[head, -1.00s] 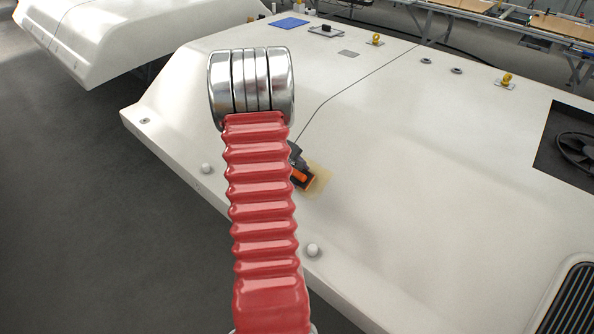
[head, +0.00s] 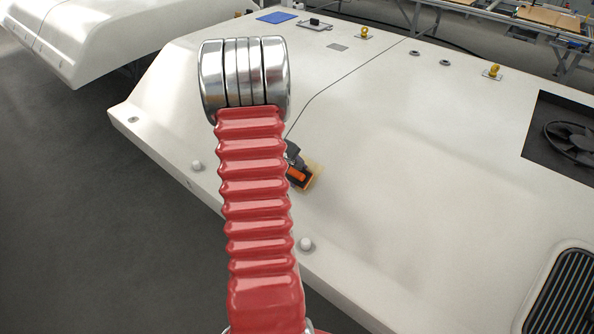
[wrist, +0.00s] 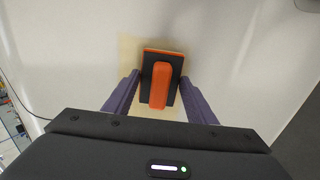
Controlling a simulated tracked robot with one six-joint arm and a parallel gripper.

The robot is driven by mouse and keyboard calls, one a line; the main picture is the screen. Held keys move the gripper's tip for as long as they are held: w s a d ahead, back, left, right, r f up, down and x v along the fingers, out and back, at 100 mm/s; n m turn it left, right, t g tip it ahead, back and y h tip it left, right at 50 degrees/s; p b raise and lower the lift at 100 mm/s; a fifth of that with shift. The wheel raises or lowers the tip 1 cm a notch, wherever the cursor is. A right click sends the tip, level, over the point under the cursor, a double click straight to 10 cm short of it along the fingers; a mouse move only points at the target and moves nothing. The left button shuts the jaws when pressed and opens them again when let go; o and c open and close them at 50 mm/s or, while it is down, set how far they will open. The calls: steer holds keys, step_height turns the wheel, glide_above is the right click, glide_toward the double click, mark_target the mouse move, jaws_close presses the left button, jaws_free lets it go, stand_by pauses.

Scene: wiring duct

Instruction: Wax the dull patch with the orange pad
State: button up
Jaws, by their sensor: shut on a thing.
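The orange pad (wrist: 160,87), a dark block with an orange handle and an orange edge, is between the two purple fingers of my gripper (wrist: 160,97) in the wrist view. My gripper is shut on it. The pad also shows in the head view (head: 298,175), partly hidden by my red arm. The dull patch (wrist: 127,48) is a yellowish area on the white panel, showing around the pad. In the head view the patch (head: 314,180) shows at the pad's right side. The pad lies over the patch; I cannot tell whether it touches the surface.
The white panel (head: 400,170) has two pale round knobs along its near edge, one of them here (head: 305,244). A fan recess (head: 570,135) and a dark grille (head: 568,290) are at right. A blue cloth (head: 277,17) and yellow fittings (head: 362,33) stand at the back.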

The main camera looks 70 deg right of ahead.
mark_target(300, 186)
steer(key=shift+s+a+f, duration=0.1)
steer(key=shift+s+a, duration=0.2)
steer(key=shift+s, duration=0.45)
steer(key=shift+s+a, duration=0.25)
steer(key=shift+s, duration=0.45)
steer(key=shift+s+a, duration=0.35)
steer(key=shift+s, duration=0.35)
steer(key=shift+s+a, duration=0.3)
steer(key=shift+s, duration=0.35)
steer(key=shift+w+a+f, duration=0.2)
steer(key=shift+a+f, duration=0.2)
steer(key=shift+a, duration=0.1)
steer(key=shift+w+a+f, duration=0.2)
steer(key=shift+a+f, duration=0.15)
steer(key=shift+a, duration=0.15)
steer(key=shift+w, duration=0.1)
steer(key=shift+w+d+r, duration=0.1)
steer(key=shift+w+d, duration=0.2)
steer(key=shift+w, duration=0.4)
steer(key=shift+w+d, duration=0.3)
steer(key=shift+w, duration=0.35)
